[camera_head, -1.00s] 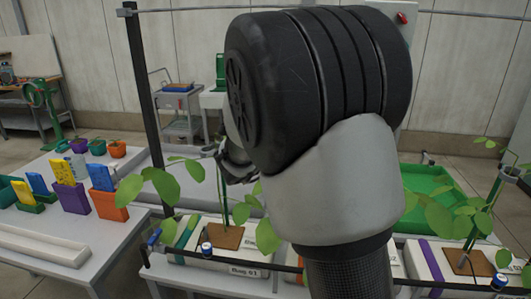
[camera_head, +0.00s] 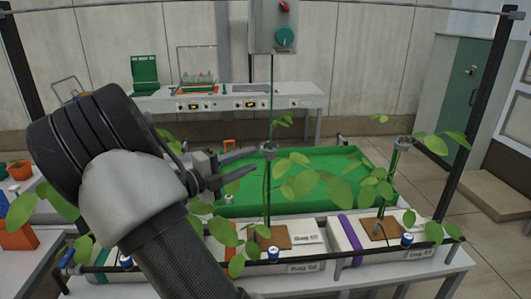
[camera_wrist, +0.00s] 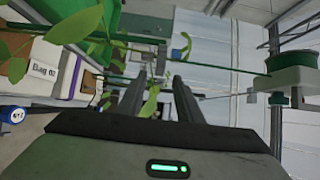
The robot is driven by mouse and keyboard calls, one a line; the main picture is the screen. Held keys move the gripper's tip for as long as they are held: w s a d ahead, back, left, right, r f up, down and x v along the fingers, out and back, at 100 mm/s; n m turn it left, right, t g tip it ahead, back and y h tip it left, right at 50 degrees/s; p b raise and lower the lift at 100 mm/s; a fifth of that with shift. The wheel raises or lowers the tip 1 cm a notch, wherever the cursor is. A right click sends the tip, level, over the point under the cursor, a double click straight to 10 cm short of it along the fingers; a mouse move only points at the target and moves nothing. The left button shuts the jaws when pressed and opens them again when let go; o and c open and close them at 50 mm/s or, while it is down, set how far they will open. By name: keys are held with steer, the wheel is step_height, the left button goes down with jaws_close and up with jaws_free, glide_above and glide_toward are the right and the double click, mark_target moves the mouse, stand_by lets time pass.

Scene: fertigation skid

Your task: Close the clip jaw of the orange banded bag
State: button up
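My gripper (camera_head: 248,162) is open and empty, its fingers pointing right towards the middle plant's stem and apart from it. In the wrist view the two fingers (camera_wrist: 160,86) stand apart with a gap between them. A grey clip (camera_head: 269,151) sits around the middle stem, at about fingertip height in the picture. I cannot tell whether its jaw is open. That plant grows from the middle white bag (camera_head: 312,250). A small orange patch (camera_head: 229,253) at its left end may be its band, mostly hidden by leaves and my arm. A purple band (camera_head: 347,238) crosses the right bag.
A second grey clip (camera_head: 400,144) holds the right plant. A green tray (camera_head: 345,160) lies behind the bags. A black rail with blue-capped emitters (camera_head: 273,254) runs along the front. Leaves crowd around the stems. A grey-and-teal control box (camera_head: 284,38) hangs above.

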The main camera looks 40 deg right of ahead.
mark_target(265, 153)
steer(key=d, duration=0.7)
steer(key=shift+w+d, duration=0.15)
steer(key=shift+w, duration=0.1)
jaws_close()
